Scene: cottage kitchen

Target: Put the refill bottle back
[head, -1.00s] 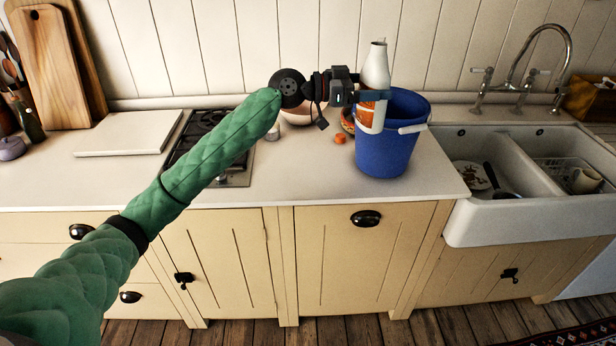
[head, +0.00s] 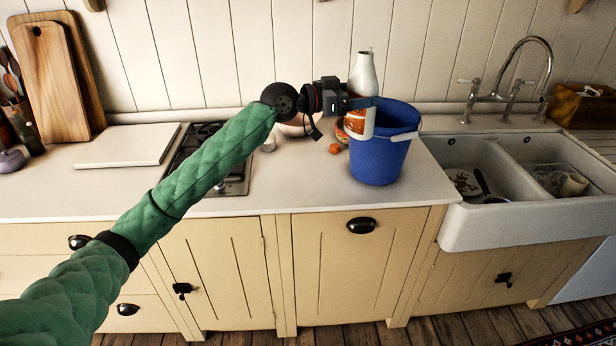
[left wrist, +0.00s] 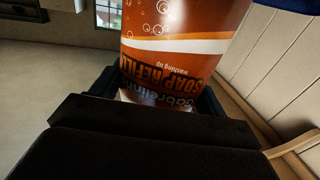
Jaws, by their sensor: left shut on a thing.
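The gripper is shut on the bottle. My right gripper is not in view.
The blue bucket (head: 380,155) stands close at the right of the bottle. A bowl (head: 297,128) and small orange item (head: 335,148) are at the left. The hob (head: 195,150) lies further left, the double sink (head: 500,190) right. The front counter (head: 290,190) is clear.

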